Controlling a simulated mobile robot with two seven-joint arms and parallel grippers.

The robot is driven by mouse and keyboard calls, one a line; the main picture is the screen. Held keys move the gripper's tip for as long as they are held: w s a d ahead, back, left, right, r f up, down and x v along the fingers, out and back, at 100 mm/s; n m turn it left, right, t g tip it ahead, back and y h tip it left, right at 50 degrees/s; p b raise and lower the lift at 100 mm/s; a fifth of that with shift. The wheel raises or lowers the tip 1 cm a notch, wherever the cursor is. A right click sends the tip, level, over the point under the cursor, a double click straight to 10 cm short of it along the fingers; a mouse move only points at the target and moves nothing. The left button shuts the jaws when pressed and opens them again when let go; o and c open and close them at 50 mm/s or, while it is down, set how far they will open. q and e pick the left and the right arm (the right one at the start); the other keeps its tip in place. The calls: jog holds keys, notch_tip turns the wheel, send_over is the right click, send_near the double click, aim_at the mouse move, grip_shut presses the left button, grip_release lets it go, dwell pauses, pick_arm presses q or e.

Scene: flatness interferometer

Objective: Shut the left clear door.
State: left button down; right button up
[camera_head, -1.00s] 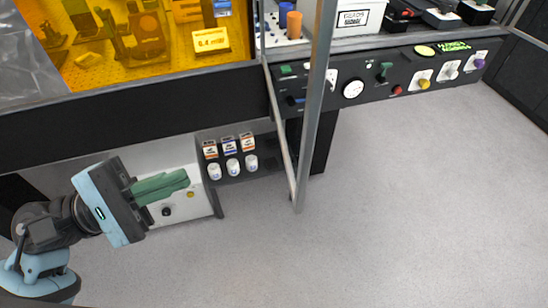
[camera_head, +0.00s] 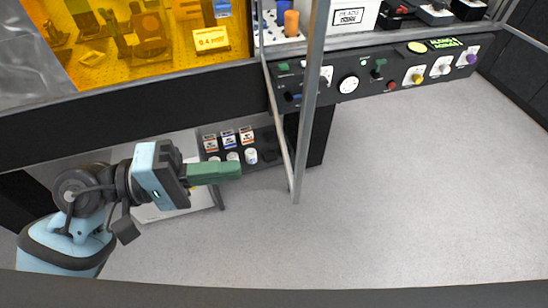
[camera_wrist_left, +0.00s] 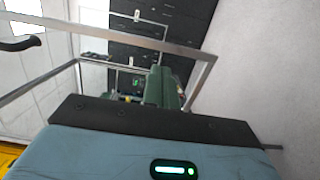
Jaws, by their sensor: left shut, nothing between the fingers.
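The left clear door (camera_head: 309,110) stands swung open, out from the bench front. It shows nearly edge-on in the head view as a thin grey metal frame; its clear pane is hard to make out. My left gripper (camera_head: 238,169), with green fingers, is shut and empty. It points right toward the door, to the left of the frame's lower end, and a gap shows between them in the picture. In the left wrist view the green fingers (camera_wrist_left: 165,88) point away from the camera, with a grey metal frame (camera_wrist_left: 130,35) around and beyond them. My right gripper is not in view.
An amber-windowed enclosure (camera_head: 150,35) stands at the back left. A black control panel (camera_head: 400,75) with knobs and a gauge runs to the right of the door. A low shelf (camera_head: 268,155) with small boxes and white jars is behind my left gripper. The floor (camera_head: 420,200) at right is clear.

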aim_at(296, 162)
pick_arm(q)
jog(key=d+p, duration=0.1)
jog(key=d, duration=0.1)
jog(key=w+d, duration=0.1)
jog(key=d, duration=0.2)
jog(key=d+p, duration=0.1)
jog(key=d, duration=0.1)
jog(key=shift+w+d+p, duration=0.15)
jog(key=shift+d+p, duration=0.15)
jog(key=shift+d, duration=0.1)
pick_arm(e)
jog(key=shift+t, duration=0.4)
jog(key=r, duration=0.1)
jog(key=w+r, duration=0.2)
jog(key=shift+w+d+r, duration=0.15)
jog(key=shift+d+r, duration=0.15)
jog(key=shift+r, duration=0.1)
pick_arm(q)
jog(key=shift+d, duration=0.1)
